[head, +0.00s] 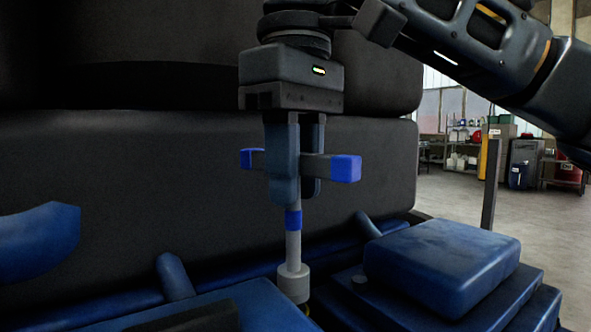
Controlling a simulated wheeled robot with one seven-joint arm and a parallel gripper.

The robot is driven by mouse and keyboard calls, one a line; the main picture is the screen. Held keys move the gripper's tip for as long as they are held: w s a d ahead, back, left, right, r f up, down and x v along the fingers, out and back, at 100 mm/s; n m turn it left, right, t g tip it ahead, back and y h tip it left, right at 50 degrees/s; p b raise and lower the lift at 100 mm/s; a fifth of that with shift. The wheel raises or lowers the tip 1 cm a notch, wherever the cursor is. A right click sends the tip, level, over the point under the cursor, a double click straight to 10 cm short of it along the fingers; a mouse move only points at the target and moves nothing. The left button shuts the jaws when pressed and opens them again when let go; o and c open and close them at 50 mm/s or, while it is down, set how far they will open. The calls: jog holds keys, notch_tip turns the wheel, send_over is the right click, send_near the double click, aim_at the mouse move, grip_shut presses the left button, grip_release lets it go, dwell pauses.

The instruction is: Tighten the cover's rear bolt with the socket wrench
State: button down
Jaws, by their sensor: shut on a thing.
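My gripper (297,190) points straight down and is shut on the crossbar of the T-shaped socket wrench (293,245). The wrench has a dark bar with blue ends, a grey shaft with a blue band, and a light grey socket. It hangs upright with the socket lowest, over the gap between blue engine parts. The rear bolt is not clearly visible, and I cannot tell whether the socket sits on it. I cannot tell for certain which blue part is the cover.
A raised blue block (442,262) lies right of the socket. Short blue stubs (174,277) stand nearby. A large dark engine body (130,190) rises behind the wrench. Open workshop floor (452,200) shows at the right, with a shelf and cabinets beyond.

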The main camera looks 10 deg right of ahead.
jog(key=n, duration=1.3)
jog(key=shift+w+n, duration=0.1)
jog(key=shift+n, duration=0.2)
jog(key=n, duration=0.6)
jog(key=shift+w+n, duration=0.15)
jog(key=shift+n, duration=3.25)
